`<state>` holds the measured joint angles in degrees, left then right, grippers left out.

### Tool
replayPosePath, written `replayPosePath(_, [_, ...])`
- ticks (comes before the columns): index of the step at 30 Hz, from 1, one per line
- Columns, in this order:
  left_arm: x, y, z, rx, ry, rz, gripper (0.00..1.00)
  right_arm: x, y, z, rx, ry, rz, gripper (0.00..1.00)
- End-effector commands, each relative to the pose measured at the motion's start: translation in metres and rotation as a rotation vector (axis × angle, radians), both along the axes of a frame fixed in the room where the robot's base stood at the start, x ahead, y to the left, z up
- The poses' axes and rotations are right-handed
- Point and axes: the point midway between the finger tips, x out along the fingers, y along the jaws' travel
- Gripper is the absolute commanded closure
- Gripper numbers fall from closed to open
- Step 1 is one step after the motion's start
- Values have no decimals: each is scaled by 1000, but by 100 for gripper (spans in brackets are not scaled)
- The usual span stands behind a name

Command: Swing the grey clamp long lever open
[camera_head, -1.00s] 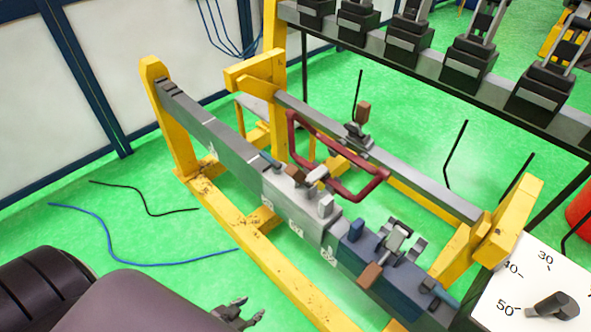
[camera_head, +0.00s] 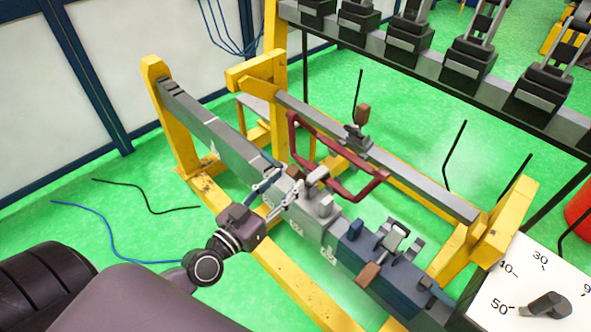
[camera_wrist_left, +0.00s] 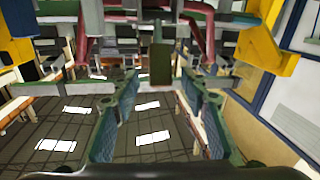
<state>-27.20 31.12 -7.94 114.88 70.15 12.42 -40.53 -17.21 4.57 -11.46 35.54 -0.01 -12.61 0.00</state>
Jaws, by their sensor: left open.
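The grey clamp (camera_head: 317,202) sits on the near grey beam, left of the blue clamp. Its long lever shows a brown grip (camera_head: 294,172) at the clamp's left end. My left gripper (camera_head: 279,188) is at this end of the clamp, with its two fingers spread. In the left wrist view the open fingers (camera_wrist_left: 168,95) point away, and a dark brownish grip (camera_wrist_left: 160,66) stands between and beyond their tips. I cannot tell whether a finger touches it. Part of the clamp's left side is hidden by my gripper. My right gripper is not in view.
A dark red loop handle (camera_head: 368,191) rises just behind the grey clamp. The blue clamp (camera_head: 383,268) with its own brown grip is to the right. Yellow frame posts (camera_head: 176,125) stand around the beams. A dial panel (camera_head: 531,293) is at the lower right.

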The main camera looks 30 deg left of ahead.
Motion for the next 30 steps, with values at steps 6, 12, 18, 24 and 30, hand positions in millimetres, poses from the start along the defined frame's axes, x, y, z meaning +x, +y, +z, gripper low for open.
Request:
replayPosePath(6, [31,-6,2,-1,-1,0,59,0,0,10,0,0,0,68])
replayPosePath(12, [45,-8,0,0,0,0,59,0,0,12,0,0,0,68])
replayPosePath(18, [47,-9,0,0,1,0,59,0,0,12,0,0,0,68])
replayPosePath(24, [47,-9,-1,0,1,0,70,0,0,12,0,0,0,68])
replayPosePath(30, [47,-8,-1,0,1,0,92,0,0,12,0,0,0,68])
